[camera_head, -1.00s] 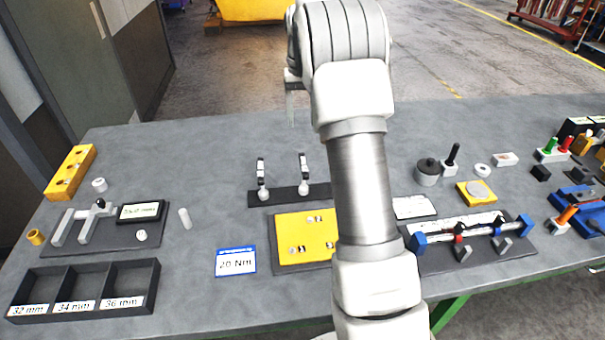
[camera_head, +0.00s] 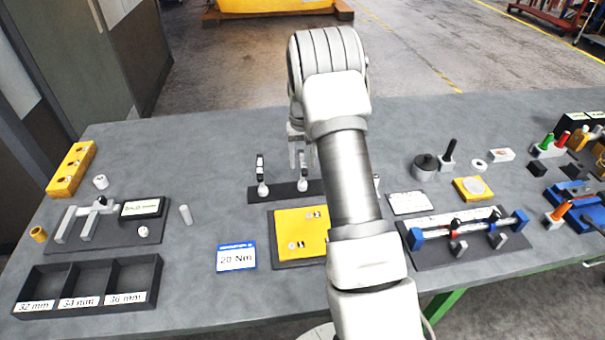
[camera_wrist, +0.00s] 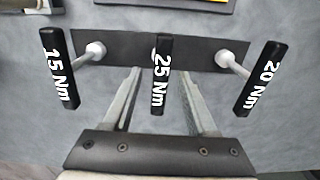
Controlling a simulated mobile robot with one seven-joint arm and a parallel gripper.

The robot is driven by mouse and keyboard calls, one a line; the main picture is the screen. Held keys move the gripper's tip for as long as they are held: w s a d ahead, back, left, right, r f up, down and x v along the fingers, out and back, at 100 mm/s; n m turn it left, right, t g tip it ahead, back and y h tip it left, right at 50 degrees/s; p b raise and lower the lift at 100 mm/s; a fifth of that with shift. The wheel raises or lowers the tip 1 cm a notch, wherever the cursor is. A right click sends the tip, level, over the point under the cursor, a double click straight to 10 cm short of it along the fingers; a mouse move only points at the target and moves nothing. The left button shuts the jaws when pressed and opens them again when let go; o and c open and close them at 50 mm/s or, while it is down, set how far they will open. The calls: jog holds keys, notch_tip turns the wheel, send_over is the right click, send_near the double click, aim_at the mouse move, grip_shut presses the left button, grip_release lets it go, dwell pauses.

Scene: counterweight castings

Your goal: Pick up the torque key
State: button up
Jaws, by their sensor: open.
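Three torque keys with black labelled handles stand in a dark rack. In the wrist view they read 15 Nm (camera_wrist: 59,68), 25 Nm (camera_wrist: 161,72) and 20 Nm (camera_wrist: 258,80), from left to right. Two keys show in the head view, a left one (camera_head: 261,175) and a middle one (camera_head: 302,172); my arm mostly hides the third. My gripper (camera_head: 300,165) is open and empty by the middle key. In the wrist view my gripper (camera_wrist: 160,75) has its fingers on either side of the 25 Nm handle in the picture; I cannot tell the height gap.
The rack (camera_head: 284,191) stands behind a yellow plate (camera_head: 298,236). A card (camera_head: 236,256) reading 20 Nm lies to the plate's left. A three-bin tray (camera_head: 85,287) is at front left. A blue-ended fixture (camera_head: 465,238) stands at right. Bare table lies left of the rack.

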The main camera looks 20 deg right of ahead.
jog(key=shift+f, duration=0.55)
grip_shut()
jog(key=shift+r, duration=0.1)
dwell(0.9)
